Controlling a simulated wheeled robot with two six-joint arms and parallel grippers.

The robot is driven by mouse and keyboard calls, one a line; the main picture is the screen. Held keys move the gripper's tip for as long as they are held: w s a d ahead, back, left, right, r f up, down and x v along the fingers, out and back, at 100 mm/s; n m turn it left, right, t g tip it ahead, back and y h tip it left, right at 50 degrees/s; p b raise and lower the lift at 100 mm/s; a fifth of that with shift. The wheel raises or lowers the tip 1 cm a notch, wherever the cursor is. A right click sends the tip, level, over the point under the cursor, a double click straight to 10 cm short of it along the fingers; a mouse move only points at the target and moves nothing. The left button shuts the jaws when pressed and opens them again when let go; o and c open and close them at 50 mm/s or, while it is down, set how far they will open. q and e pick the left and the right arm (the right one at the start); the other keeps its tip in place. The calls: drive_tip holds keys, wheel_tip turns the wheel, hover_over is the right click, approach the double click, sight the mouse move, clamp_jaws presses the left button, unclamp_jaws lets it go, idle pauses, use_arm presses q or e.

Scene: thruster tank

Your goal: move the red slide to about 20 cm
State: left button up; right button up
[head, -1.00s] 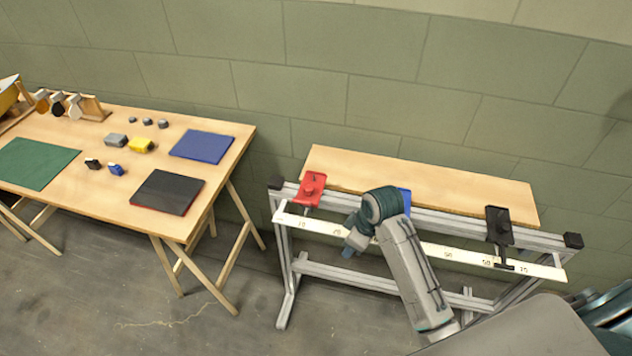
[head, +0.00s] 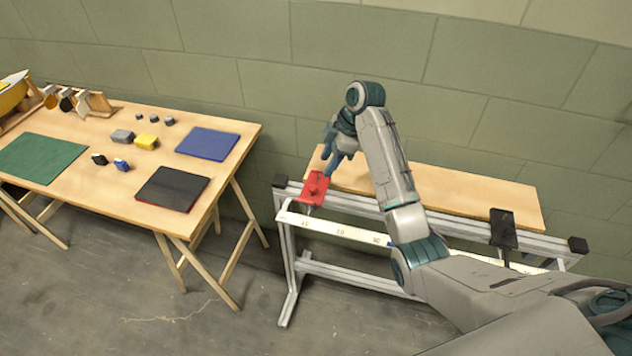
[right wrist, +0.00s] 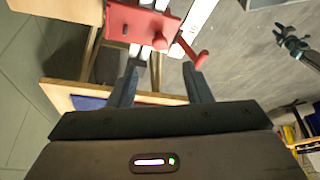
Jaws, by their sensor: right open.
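The red slide (head: 313,188) sits at the left end of the rail, above the low-number end of the white scale (head: 335,229). My right gripper (head: 336,158) is open and empty, just above and behind the red slide in the head view. In the right wrist view the red slide (right wrist: 142,22) with its knob and lever lies just beyond my open fingertips (right wrist: 160,74); I see no grip on it. What looks like my left gripper (right wrist: 290,42) is small at the upper right there; its jaws are unclear.
A black slide (head: 503,229) sits toward the rail's right end. My right arm hides the rail's middle and part of the scale. A wooden board (head: 460,190) lies behind the rail. A wooden table (head: 85,195) with mats and small blocks stands left, across a floor gap.

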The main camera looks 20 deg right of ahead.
sight(313, 187)
drive_tip(key=p+x, duration=0.1)
drive_tip(key=x, duration=0.8)
drive_tip(key=shift+p, duration=0.4)
